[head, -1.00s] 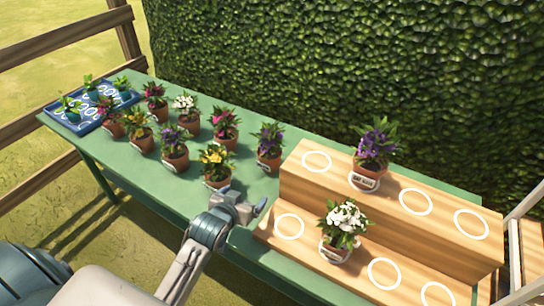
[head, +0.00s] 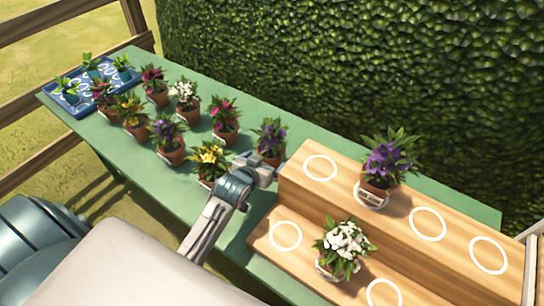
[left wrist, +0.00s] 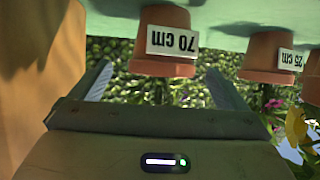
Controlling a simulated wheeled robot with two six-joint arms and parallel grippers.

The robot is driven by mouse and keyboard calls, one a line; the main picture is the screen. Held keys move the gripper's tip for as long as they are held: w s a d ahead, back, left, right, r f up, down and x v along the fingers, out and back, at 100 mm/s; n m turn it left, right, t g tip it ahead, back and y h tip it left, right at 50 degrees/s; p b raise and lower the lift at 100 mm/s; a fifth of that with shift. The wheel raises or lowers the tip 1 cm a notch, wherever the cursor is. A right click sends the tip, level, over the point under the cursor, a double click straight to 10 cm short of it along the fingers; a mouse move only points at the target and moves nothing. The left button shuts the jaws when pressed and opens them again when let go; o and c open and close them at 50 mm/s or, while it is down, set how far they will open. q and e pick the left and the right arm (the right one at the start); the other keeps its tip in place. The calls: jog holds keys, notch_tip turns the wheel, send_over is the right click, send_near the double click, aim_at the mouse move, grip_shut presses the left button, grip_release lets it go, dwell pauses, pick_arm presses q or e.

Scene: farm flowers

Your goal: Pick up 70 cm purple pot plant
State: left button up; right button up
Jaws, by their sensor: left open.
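A purple-flowered plant in a terracotta pot (head: 271,138) stands on the green table, left of the wooden stand. My left gripper (head: 262,170) is open just in front of this pot. In the left wrist view, which looks upside down, a terracotta pot with a white "70 cm" label (left wrist: 167,43) lies ahead, between the two apart fingers of the left gripper (left wrist: 160,82). I cannot see the fingers touching it. Its foliage shows only partly, behind the gripper body. My right gripper is not in view.
A yellow-flowered pot (head: 209,160) stands close left of the gripper. A "25 cm" pot (left wrist: 266,57) is beside the 70 cm one. The wooden stand (head: 300,195) is close on the right, holding purple (head: 388,162) and white (head: 343,242) plants and empty white circles.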

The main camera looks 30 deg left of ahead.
aim_at(271, 154)
pick_arm(q)
jog(key=shift+p+x, duration=0.7)
jog(key=shift+x, duration=2.85)
jog(key=shift+a, duration=0.2)
jog(key=shift+c, duration=0.5)
jog(key=c, duration=1.1)
